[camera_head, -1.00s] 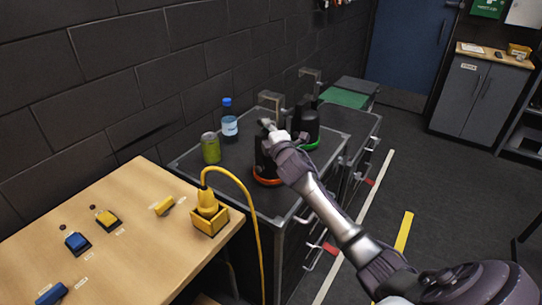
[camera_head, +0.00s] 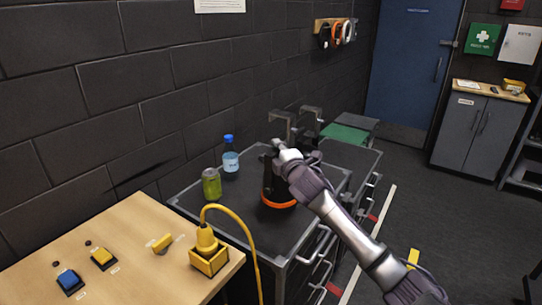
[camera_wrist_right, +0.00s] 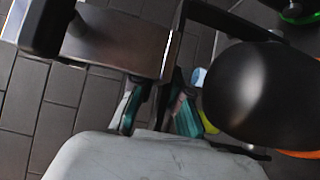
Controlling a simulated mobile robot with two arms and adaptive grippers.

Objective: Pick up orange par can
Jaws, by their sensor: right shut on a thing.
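The orange par can (camera_head: 278,188) is a black can with an orange ring at its bottom. It is in the middle of the head view, over the dark top of the metal case (camera_head: 220,208). A small gap under it is hard to judge. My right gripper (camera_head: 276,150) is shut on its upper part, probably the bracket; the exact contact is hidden. In the right wrist view the can's black body (camera_wrist_right: 262,90) shows at the right, with a bit of orange at its lower edge. My left gripper is not in view.
A green can (camera_head: 211,184) and a blue-capped bottle (camera_head: 231,160) stand left of the par can. A wooden table (camera_head: 130,250) with buttons and a yellow plug (camera_head: 207,250) is at front left. A green-ringed par can (camera_wrist_right: 298,14) shows in the wrist view.

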